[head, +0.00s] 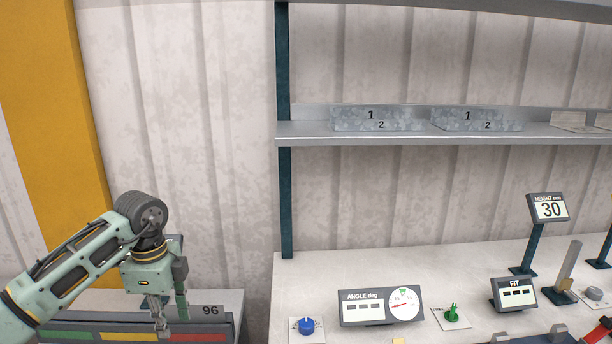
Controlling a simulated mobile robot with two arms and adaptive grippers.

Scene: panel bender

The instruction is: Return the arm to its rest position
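My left arm comes in from the left edge and bends downward at the wrist. My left gripper (171,322) points down in front of a low panel with green, yellow and red bands (115,336) at the lower left. Its two fingers look apart, with nothing visible between them. Whether the fingertips touch the panel I cannot tell. My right arm and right gripper are out of view.
A workbench (460,270) on the right carries an angle gauge (381,306), a blue knob (306,326), a green knob (452,313), a FIT display (513,293) and a height display (548,208). The wall space between is clear.

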